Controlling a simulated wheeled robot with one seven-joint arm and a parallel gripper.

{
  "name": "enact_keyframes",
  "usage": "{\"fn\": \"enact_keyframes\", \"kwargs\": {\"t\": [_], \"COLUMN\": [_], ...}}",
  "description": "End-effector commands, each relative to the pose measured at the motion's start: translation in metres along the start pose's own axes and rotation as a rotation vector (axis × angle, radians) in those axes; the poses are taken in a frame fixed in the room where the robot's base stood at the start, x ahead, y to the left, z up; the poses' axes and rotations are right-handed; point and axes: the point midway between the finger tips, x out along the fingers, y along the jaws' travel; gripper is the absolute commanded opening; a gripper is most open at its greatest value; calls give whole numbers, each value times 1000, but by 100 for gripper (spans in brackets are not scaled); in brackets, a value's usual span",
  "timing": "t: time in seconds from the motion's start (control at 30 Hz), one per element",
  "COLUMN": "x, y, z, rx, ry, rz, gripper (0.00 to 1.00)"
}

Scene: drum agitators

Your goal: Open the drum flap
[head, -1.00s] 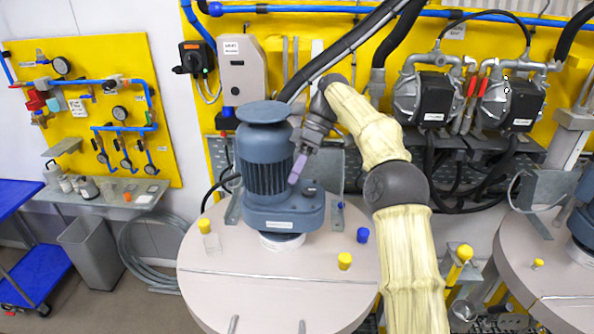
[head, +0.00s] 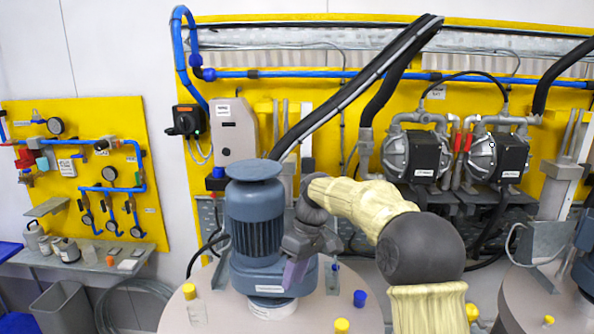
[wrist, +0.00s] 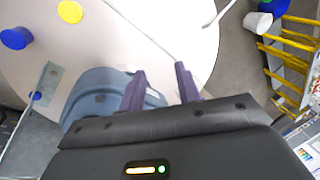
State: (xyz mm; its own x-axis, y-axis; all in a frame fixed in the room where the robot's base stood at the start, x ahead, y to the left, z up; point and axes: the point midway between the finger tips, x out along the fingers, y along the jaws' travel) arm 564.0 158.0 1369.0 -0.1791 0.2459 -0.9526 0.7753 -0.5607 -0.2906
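The drum's round beige lid (head: 225,318) shows at the bottom of the head view, cut off by the frame edge; its front flap part is out of that view. In the wrist view the lid (wrist: 110,45) fills the upper middle, with a thin seam line crossing it. A blue-grey agitator motor (head: 257,225) stands upright on the lid. My gripper (head: 296,272) is at the motor's lower right side, pointing down. In the wrist view its purple fingers (wrist: 160,85) are apart with nothing held between them. The motor's base (wrist: 90,95) is just beside the fingers there.
A blue cap (head: 360,298) and yellow caps (head: 341,326) (head: 189,291) stand up from the lid. Pumps (head: 415,155) and hoses line the yellow back wall. A second drum (head: 535,300) is at right. Yellow rails (wrist: 290,60) lie beyond the lid's edge in the wrist view.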

Motion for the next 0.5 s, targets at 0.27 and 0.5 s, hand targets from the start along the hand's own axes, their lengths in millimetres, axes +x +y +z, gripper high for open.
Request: {"fn": "enact_keyframes", "kwargs": {"t": [0.27, 0.5], "x": [56, 99], "y": [9, 10], "z": [66, 135], "rx": [263, 487], "ry": [22, 79], "rz": [158, 277], "gripper": [33, 33]}}
